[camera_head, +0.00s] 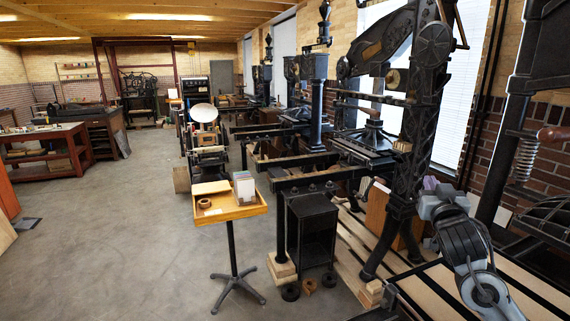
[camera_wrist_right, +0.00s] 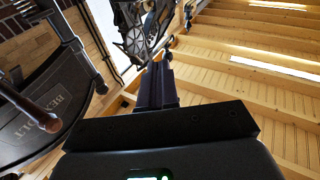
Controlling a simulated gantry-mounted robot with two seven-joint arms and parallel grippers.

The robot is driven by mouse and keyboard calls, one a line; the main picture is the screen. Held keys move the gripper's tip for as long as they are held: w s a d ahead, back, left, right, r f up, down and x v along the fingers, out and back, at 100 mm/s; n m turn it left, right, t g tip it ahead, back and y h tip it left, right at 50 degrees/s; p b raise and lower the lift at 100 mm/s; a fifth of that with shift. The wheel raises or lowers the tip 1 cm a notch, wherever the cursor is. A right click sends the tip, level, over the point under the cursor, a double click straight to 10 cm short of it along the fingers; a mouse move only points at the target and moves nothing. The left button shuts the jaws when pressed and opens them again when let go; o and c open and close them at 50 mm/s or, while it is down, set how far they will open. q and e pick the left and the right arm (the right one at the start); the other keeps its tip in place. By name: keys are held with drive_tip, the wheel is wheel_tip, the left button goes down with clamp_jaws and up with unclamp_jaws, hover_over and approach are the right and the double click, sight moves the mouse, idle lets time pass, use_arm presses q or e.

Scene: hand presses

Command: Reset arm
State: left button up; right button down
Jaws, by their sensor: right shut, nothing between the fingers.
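My right arm comes in at the lower right of the head view. Its hand shows there only in part, in front of the black iron hand press (camera_head: 405,180). In the right wrist view my right gripper (camera_wrist_right: 158,70) points up toward the wooden ceiling. Its two dark fingers are together, with nothing between them. My left gripper is not in either view.
Another press with wooden-ended handles (camera_wrist_right: 47,120) stands close on the left of the wrist view. A small wooden stand (camera_head: 235,211) holds boxes and a ring. A red-brown workbench (camera_head: 75,150) stands farther back.

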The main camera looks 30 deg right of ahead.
drive_tip(key=s+a+f+n+g+y, duration=0.1)
drive_tip(key=a+f+n+y, duration=0.15)
drive_tip(key=a+f, duration=0.45)
drive_tip(key=s+a+f+n+g+y, duration=0.1)
drive_tip(key=a+f+n+g+y, duration=0.2)
drive_tip(key=f, duration=0.8)
drive_tip(key=s+a+f+n+y, duration=0.1)
drive_tip(key=a+f+n, duration=0.35)
drive_tip(key=f, duration=0.45)
drive_tip(key=s+a+f+n+g+y, duration=0.1)
drive_tip(key=s+a+f+n+g, duration=0.2)
drive_tip(key=s+a+f, duration=0.45)
drive_tip(key=s+a+f+n+g+y, duration=0.1)
drive_tip(key=s+a+f+n+g, duration=0.3)
drive_tip(key=s+f, duration=0.55)
drive_tip(key=s+a+f+m+y, duration=0.1)
drive_tip(key=a+f+m+y, duration=0.15)
drive_tip(key=a, duration=0.45)
drive_tip(key=s+a+f+m+y, duration=0.1)
drive_tip(key=s+a+m+y, duration=0.2)
drive_tip(key=a, duration=0.5)
wheel_tip(320, 180, up, 36)
drive_tip(key=w+m+p, duration=0.1)
drive_tip(key=p, duration=3.5)
drive_tip(key=shift+w+a+r, duration=0.15)
drive_tip(key=shift+w+r, duration=0.05)
drive_tip(key=shift+w, duration=0.05)
drive_tip(key=shift+m, duration=0.25)
